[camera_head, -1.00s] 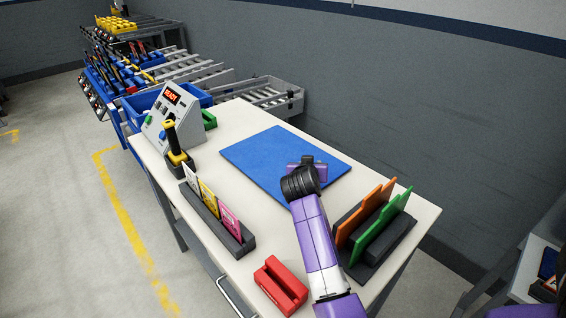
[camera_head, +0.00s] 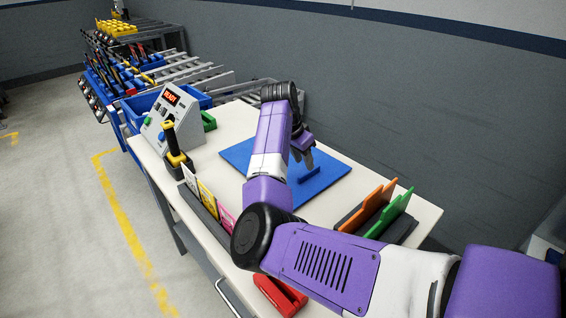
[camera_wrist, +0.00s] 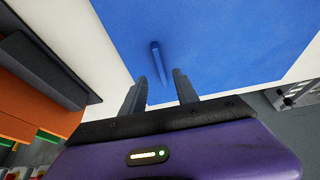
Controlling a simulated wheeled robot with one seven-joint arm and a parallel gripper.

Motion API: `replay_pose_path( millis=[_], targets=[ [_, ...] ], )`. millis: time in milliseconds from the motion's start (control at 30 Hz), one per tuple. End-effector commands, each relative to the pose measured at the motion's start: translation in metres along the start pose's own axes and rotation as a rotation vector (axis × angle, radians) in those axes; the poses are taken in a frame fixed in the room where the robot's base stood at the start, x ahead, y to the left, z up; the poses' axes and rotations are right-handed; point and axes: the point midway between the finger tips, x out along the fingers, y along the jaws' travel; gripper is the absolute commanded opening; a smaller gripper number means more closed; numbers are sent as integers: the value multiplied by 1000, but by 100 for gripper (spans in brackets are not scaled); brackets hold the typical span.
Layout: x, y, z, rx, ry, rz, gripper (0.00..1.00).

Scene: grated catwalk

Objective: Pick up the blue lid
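A blue mat (camera_head: 322,182) lies on the white workbench, and it fills much of the wrist view (camera_wrist: 220,45). A thin blue piece (camera_head: 305,176), which looks like the blue lid, stands out from the mat near my fingertips. The wrist view shows it as a narrow blue strip (camera_wrist: 158,61) ahead of and between my fingers. My gripper (camera_head: 303,160) points down over the mat. Its two grey fingers (camera_wrist: 160,88) are spread apart with nothing visibly clamped. I cannot tell the exact gap between fingertips and piece.
A card rack (camera_head: 205,203) is at the left, beside a yellow-and-black tool (camera_head: 174,150) and a control box (camera_head: 167,113). A dark rack with orange (camera_head: 372,200) and green (camera_head: 390,215) plates stands at the right. A red block (camera_head: 277,294) is near the front edge.

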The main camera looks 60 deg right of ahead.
Motion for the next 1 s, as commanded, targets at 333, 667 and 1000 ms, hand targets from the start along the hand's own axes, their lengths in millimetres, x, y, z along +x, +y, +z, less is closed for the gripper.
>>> replay_pose_path(
  millis=[333,667,1000],
  targets=[
    [41,0,-6,-1,0,0,36],
    [61,-1,-5,-1,2,-2,36],
    [62,0,-5,-1,2,-2,36]
  ],
)
